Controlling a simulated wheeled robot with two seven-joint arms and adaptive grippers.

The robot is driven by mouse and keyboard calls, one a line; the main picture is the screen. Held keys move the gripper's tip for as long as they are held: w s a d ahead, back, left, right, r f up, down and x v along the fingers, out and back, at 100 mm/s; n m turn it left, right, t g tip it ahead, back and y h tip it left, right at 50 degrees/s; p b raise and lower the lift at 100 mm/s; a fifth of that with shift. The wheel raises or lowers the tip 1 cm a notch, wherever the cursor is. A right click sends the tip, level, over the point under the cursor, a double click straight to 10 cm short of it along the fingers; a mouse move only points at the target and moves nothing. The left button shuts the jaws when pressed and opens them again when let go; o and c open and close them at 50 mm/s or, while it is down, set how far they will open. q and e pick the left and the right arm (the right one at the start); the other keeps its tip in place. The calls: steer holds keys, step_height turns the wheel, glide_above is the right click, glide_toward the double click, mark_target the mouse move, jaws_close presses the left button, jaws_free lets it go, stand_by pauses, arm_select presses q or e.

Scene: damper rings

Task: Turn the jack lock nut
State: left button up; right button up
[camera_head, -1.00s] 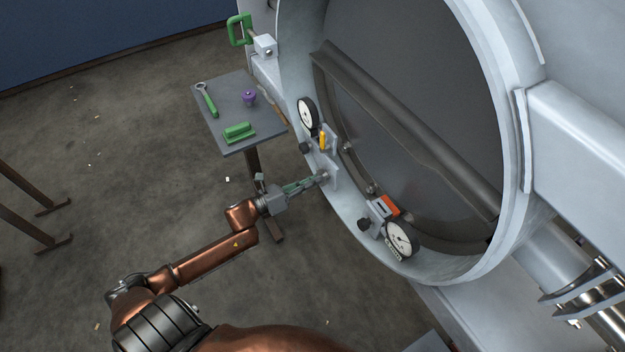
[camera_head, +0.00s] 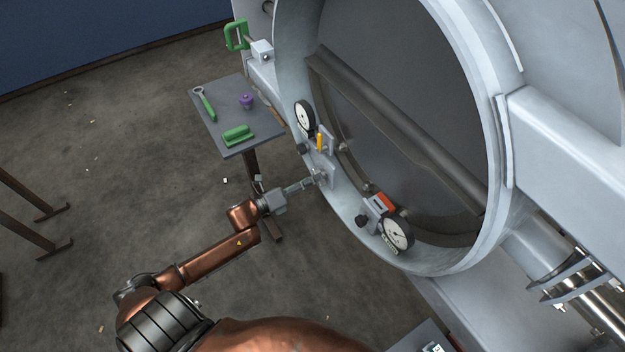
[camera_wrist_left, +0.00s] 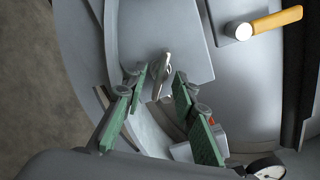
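A small silver metal piece (camera_wrist_left: 163,72), which looks like the jack lock nut, sticks out from a light grey bracket plate (camera_wrist_left: 190,40) in the left wrist view. In the head view the bracket (camera_head: 328,172) sits on the lower left rim of the big round duct, and the nut is too small to make out clearly. My left gripper (camera_head: 316,178) reaches up to this bracket. In the left wrist view its green-padded fingers (camera_wrist_left: 160,84) are apart, one on each side of the metal piece, with visible gaps. My right gripper is out of view.
A yellow-handled lever (camera_head: 320,142) and a dial gauge (camera_head: 305,116) sit just above the bracket. Another gauge (camera_head: 397,233) and an orange-faced box (camera_head: 383,203) lie below right. A small grey table (camera_head: 222,136) holds a wrench, a purple part and a green block.

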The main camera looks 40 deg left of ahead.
arm_select(q)
steer(key=shift+s, duration=0.1)
steer(key=shift+p+v, duration=0.35)
steer(key=shift+v, duration=0.6)
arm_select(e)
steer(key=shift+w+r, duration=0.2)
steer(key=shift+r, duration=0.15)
arm_select(q)
steer(key=p+v, duration=0.1)
steer(key=v, duration=0.5)
steer(key=shift+p, duration=0.35)
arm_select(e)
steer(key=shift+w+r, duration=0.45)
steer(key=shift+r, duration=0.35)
